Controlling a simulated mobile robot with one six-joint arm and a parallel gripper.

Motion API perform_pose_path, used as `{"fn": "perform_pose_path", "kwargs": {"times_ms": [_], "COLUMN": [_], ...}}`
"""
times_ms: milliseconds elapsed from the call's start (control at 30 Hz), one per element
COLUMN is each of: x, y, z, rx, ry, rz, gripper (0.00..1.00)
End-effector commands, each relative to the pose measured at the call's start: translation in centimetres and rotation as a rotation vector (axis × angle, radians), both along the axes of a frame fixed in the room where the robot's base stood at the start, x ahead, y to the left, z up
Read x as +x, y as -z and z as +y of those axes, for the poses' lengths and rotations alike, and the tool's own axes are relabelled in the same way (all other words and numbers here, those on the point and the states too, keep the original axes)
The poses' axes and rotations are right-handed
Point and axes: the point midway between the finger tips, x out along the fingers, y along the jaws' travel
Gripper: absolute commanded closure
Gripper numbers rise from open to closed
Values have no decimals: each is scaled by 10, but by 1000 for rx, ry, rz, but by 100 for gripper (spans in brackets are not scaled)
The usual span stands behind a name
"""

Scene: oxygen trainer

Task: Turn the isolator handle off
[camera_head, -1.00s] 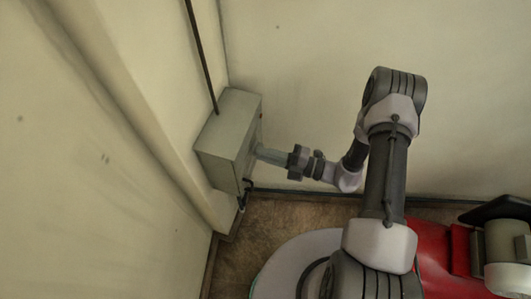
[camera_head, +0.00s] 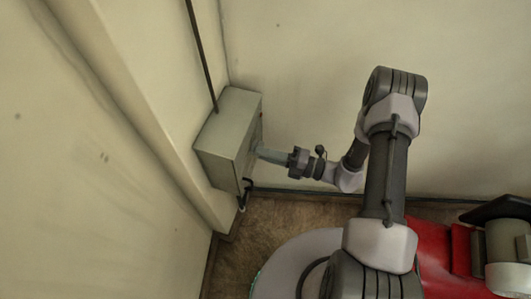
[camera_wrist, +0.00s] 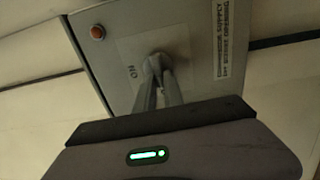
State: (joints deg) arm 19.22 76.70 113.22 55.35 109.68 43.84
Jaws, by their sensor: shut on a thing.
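The isolator is a grey box (camera_head: 227,140) on the wall at left centre in the head view; its face (camera_wrist: 205,25) fills the upper wrist view. The isolator handle (camera_wrist: 158,62) is a small grey part at the middle of that face, largely hidden between my fingers. My gripper (camera_wrist: 162,82) is shut on the handle, with both fingers reaching up to it. In the head view my gripper (camera_head: 262,153) meets the box's right side, and the handle is hidden there. An upside-down "ON" mark (camera_wrist: 131,73) is left of the handle.
An orange-red button or lamp (camera_wrist: 97,32) sits at the face's upper left, and a printed label (camera_wrist: 228,40) at its right. A dark conduit (camera_head: 203,55) rises from the box. A black hook-like part (camera_head: 246,188) hangs below it. Walls close in the corner.

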Motion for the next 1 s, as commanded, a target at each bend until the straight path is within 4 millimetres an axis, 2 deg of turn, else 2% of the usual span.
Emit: {"fn": "perform_pose_path", "kwargs": {"times_ms": [33, 67, 167, 667, 767, 833, 1000], "x": [0, 0, 0, -1, -5, -11, -31], "y": [0, 0, 0, 0, -1, -2, -2], "z": [0, 0, 0, -4, -17, -34, -89], "rx": [-1, -1, -1, 0, 0, 0, 0], "ry": [0, 0, 0, 2, 5, 7, 9], "rz": [-1, -1, -1, 0, 1, 0, 0], "gripper": [100, 83, 65, 65, 65, 65, 65]}}
